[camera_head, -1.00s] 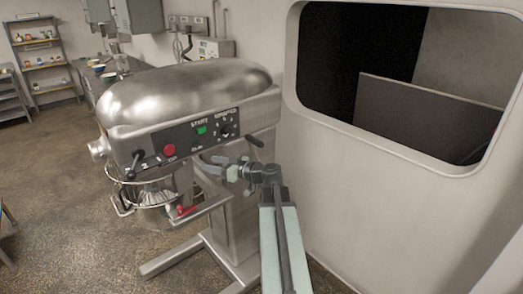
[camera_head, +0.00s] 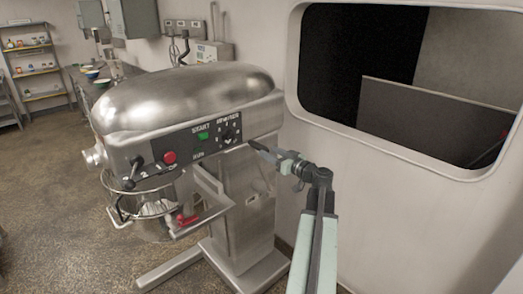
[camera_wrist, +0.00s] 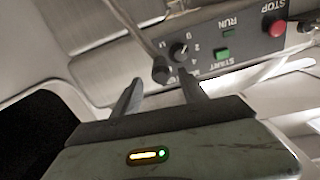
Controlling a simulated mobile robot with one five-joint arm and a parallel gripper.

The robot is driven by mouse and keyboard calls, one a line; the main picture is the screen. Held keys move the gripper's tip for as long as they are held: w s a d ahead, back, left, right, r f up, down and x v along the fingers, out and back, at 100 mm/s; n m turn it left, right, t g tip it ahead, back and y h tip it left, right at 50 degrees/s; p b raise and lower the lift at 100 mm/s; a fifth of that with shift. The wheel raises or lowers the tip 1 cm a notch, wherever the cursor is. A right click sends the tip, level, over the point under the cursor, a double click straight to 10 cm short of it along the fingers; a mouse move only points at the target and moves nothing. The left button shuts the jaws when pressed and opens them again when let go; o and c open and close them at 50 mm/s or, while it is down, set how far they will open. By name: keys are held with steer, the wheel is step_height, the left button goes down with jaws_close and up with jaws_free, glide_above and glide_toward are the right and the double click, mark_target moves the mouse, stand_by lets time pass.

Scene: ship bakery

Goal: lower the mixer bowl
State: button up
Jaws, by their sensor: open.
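The steel mixer (camera_head: 180,95) stands left of centre in the head view. Its wire-guarded bowl (camera_head: 155,228) hangs below the head in a carrier with a red handle (camera_head: 187,221). My gripper (camera_head: 264,152) is at the right side of the mixer. In the wrist view my gripper (camera_wrist: 160,92) is open and its fingers are empty. A metal lever with a black knob (camera_wrist: 161,73) lies just beyond the fingertips, roughly in line with the gap. I cannot tell whether they touch. In the head view the lever is hard to separate from my gripper.
The mixer's panel carries a green start button (camera_head: 203,135), a red stop button (camera_head: 169,157) and a dial (camera_head: 228,133). A wall with a dark window (camera_head: 365,80) is close on the right. Open floor (camera_head: 50,190) lies to the left.

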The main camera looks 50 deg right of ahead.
steer(key=w, duration=0.4)
steer(key=shift+w+d, duration=0.1)
jaws_close()
